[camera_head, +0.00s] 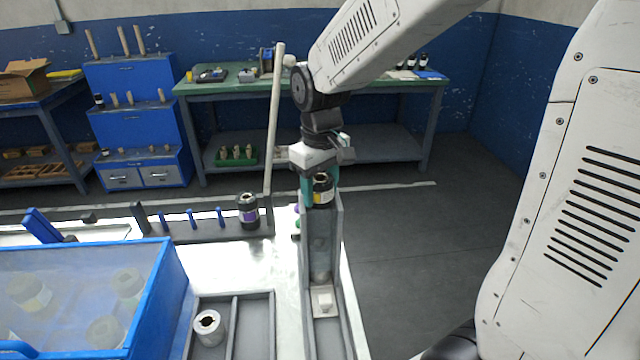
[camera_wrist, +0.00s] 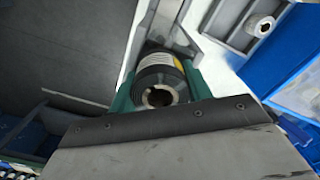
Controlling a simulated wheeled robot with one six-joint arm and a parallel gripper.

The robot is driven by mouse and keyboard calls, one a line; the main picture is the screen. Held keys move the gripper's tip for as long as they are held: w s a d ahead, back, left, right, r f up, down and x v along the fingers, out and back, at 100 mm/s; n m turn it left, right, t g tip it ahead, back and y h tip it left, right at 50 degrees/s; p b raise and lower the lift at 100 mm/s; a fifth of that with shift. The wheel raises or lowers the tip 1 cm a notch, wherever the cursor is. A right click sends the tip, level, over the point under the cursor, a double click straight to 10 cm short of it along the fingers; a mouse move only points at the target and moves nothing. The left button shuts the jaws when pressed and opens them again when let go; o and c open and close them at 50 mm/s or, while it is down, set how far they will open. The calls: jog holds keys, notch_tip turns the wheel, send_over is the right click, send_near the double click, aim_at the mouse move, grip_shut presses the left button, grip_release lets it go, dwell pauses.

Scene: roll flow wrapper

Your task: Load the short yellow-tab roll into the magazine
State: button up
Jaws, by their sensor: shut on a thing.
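My gripper (camera_head: 321,186) is shut on a dark roll with a yellow tab (camera_head: 323,195), its green fingers on either side of it. The roll also shows in the wrist view (camera_wrist: 160,82), its hollow core end facing the camera, with a white and yellow label on its side. The magazine (camera_head: 338,245) is a tall grey channel. The held roll is at its upper end; I cannot tell how far it sits between the walls or whether it touches them. A pale block (camera_head: 323,301) is at the foot of the channel.
A purple-tab roll (camera_head: 248,212) stands left of the magazine. A grey divided tray (camera_head: 255,325) holds another roll (camera_head: 208,325). A blue-framed box with a clear cover (camera_head: 150,290) contains several rolls. A pale upright rod (camera_head: 274,120) stands close left of my gripper. Open floor lies right.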

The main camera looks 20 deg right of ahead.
aim_at(320, 178)
jog(key=o, duration=1.1)
jog(key=shift+f, duration=0.1)
notch_tip(320, 178, up, 8)
jog(key=shift+f, duration=0.1)
jog(key=s+d+m, duration=0.1)
jog(key=s, duration=0.6)
jog(key=s+d+m+t, duration=0.1)
jog(key=s, duration=0.6)
jog(key=s+d+m, duration=0.1)
jog(key=s, duration=0.7)
jog(key=shift+m, duration=0.3)
